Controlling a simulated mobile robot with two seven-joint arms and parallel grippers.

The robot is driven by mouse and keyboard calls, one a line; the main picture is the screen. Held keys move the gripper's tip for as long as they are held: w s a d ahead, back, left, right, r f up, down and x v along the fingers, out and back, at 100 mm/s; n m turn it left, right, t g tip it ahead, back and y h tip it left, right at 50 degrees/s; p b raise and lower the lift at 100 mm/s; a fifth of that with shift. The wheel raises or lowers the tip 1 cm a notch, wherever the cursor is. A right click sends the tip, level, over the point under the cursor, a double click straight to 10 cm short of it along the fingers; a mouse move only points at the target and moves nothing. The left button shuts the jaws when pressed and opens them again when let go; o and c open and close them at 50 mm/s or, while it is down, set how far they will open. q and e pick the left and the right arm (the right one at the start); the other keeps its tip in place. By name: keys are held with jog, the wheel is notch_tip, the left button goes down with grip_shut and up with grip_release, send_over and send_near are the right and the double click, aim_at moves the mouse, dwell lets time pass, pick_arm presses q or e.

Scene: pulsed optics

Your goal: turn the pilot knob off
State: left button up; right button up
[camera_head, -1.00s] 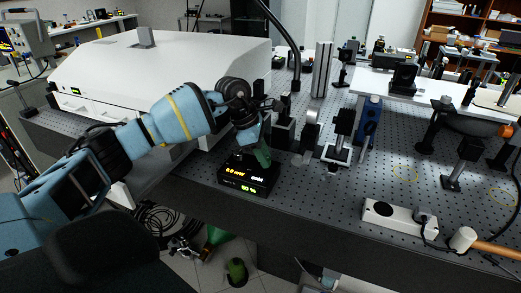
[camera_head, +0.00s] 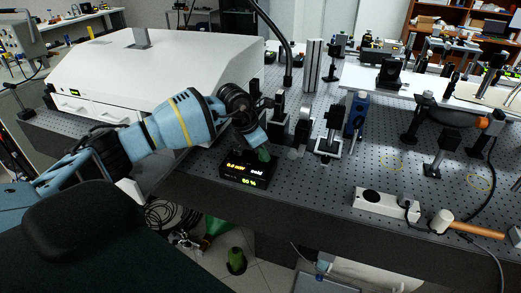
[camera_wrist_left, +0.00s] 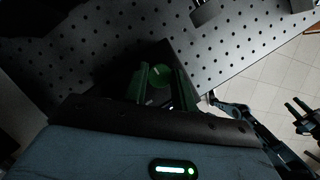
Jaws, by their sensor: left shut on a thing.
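A small black box with a lit display (camera_head: 248,172) stands near the front edge of the optical table. It shows yellow figures that seem to read 0.0 mW and a green line below. My left gripper (camera_head: 262,153) comes down over the back right of this box, its green fingers partly hidden by the wrist. In the left wrist view a round green knob (camera_wrist_left: 158,75) with a light mark sits between the two fingers (camera_wrist_left: 160,85). The gripper is shut on this knob. My right gripper is not in view.
A large white housing (camera_head: 140,68) stands behind my left arm. Optic mounts, including a blue one (camera_head: 355,116), stand right of the gripper. A white power strip (camera_head: 385,204) and a mallet (camera_head: 442,222) lie at the right front. Bare perforated table (camera_head: 310,180) lies between.

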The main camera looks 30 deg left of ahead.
aim_at(253, 164)
pick_arm(q)
jog(key=o, duration=1)
jog(key=shift+v, duration=3.95)
